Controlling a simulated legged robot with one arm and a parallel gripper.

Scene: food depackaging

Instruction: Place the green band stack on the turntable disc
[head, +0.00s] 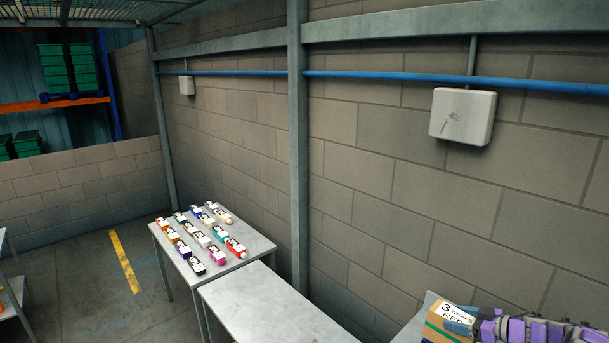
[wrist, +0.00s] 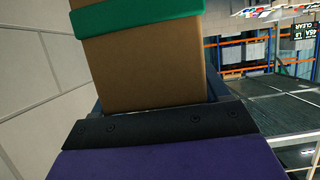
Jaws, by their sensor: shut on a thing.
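The green band stack shows in the wrist view as a brown cardboard block (wrist: 145,65) with a green band (wrist: 135,27) around it. In the head view the brown block (head: 434,319) is at the lower right, with a white label with printed text on its top. My gripper (head: 461,321) is shut on it, and the block is partly covered by the gripper. In the wrist view a black and purple part of my gripper (wrist: 160,125) lies in front of the block's near end. I see no turntable disc in either view.
A grey table (head: 262,246) with rows of small coloured items stands at the centre left. A bare grey table (head: 265,305) adjoins it. A block wall (head: 370,150) runs close along the right. Open floor with a yellow line (head: 124,262) is at the left.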

